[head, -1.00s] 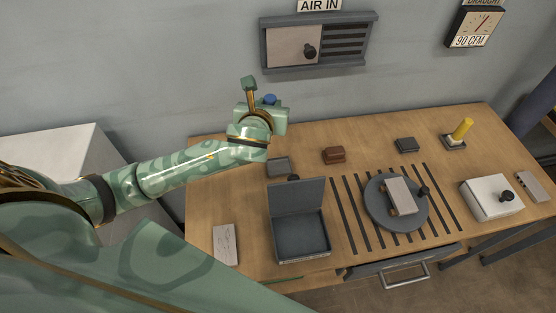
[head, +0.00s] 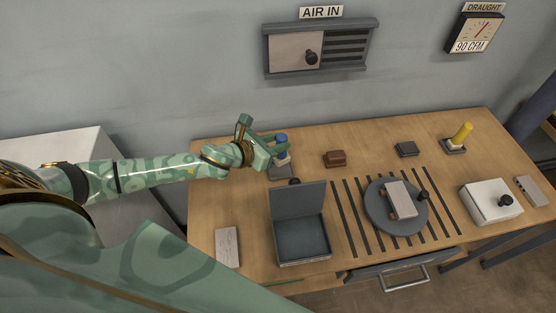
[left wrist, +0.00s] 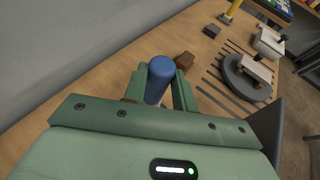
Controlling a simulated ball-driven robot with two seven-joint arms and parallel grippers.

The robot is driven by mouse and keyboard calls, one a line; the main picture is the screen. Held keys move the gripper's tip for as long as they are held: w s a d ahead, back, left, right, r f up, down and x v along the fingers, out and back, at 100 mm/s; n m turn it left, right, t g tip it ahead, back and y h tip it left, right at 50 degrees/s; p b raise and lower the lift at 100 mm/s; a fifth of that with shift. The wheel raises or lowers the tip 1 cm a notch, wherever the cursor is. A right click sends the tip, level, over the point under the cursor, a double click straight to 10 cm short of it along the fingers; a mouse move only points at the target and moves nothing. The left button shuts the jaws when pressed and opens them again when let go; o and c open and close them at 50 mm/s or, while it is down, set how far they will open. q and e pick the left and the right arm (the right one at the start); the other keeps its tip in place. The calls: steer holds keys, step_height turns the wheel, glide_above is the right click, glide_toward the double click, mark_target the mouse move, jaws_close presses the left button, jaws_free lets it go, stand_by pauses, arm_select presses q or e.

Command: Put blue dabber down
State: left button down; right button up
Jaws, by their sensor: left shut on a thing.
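The blue dabber (head: 282,140) is in my left gripper (head: 279,151), over or at the small grey holder (head: 281,173) at the back left of the table. In the left wrist view the dabber (left wrist: 160,73) stands between the two green fingers (left wrist: 160,86), its blue top towards the camera. The gripper is shut on it. A pale lower part of the dabber shows under the fingers; whether it touches the holder cannot be told. My right gripper is not in view.
An open grey box (head: 302,243) stands in front of the holder. A brown block (head: 335,159) and a dark square holder (head: 406,149) are to the right. A yellow dabber (head: 463,132) stands further right. A round plate (head: 376,212) carries a grey block.

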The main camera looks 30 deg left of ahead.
mark_target(277, 159)
arm_select(q)
steer(key=shift+f+b, duration=0.9)
steer(key=shift+f, duration=1.6)
steer(key=shift+f, duration=0.2)
steer(key=c, duration=1.1)
jaws_free()
steer(key=shift+r, duration=0.1)
steer(key=shift+r, duration=0.2)
steer(key=p+v, duration=0.1)
steer(key=v, duration=1.1)
steer(key=shift+f, duration=0.1)
